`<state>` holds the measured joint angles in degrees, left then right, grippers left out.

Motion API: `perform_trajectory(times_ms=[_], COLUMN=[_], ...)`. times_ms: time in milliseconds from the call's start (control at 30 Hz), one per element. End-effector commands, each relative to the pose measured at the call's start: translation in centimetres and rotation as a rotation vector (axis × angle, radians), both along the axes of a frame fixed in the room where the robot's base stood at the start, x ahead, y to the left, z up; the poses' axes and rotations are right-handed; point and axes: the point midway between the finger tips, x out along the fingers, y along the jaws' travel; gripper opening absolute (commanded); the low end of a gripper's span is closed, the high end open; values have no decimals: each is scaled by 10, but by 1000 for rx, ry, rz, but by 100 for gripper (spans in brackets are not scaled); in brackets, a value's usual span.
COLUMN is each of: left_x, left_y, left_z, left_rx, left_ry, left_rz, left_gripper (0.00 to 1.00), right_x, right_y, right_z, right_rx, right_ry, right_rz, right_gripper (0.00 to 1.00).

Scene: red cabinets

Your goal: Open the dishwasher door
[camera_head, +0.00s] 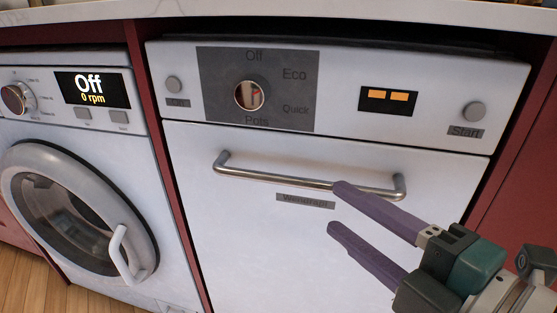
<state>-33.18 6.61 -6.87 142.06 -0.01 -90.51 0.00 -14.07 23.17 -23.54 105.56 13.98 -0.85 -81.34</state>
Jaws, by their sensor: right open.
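The white dishwasher door (250,230) is shut below its control panel. Its silver bar handle (275,178) runs across the upper part of the door, tilted down to the right in the picture. My right gripper (334,207) comes in from the lower right with two purple fingers spread apart. The upper fingertip overlaps the handle right of its middle; the lower one is below the handle, in front of the door. Nothing is between the fingers but the door behind them. I cannot tell whether the upper finger touches the handle. My left gripper is not in view.
The dishwasher panel has a dial (249,95), an orange display and a Start button (474,112). A white washing machine (85,150) with a round door stands to the left. A pale countertop (300,14) runs above, and a red cabinet (515,190) is at the right.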

Motion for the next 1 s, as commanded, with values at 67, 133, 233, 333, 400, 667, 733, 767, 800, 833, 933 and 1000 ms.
perform_trajectory(times_ms=[67, 133, 233, 333, 400, 667, 733, 767, 800, 833, 933, 1000], left_x=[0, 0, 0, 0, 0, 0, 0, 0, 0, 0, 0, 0], left_y=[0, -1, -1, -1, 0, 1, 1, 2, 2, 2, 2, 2], left_z=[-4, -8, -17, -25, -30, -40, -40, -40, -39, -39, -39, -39], left_rx=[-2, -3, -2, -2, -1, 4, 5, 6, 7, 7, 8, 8], left_ry=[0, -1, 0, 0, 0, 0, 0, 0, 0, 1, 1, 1], left_rz=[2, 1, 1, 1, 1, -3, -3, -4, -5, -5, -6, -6], left_gripper=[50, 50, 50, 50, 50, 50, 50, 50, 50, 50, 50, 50], right_x=[7, 16, 33, 50, 61, 84, 85, 85, 85, 85, 85, 85], right_y=[3, 8, 17, 26, 32, 44, 45, 45, 45, 45, 45, 45], right_z=[-2, -3, -7, -10, -11, -13, -12, -12, -12, -12, -12, -12], right_rx=[1, 3, 4, 4, 4, 2, 1, 1, 1, 1, 1, 1], right_ry=[-4, -4, -5, -4, -3, 1, 0, 0, 1, 1, 1, 1], right_rz=[0, -1, -1, -1, -1, 1, 1, 1, 1, 1, 1, 1], right_gripper=[47, 47, 47, 47, 47, 47, 47, 47, 47, 47, 47, 40])
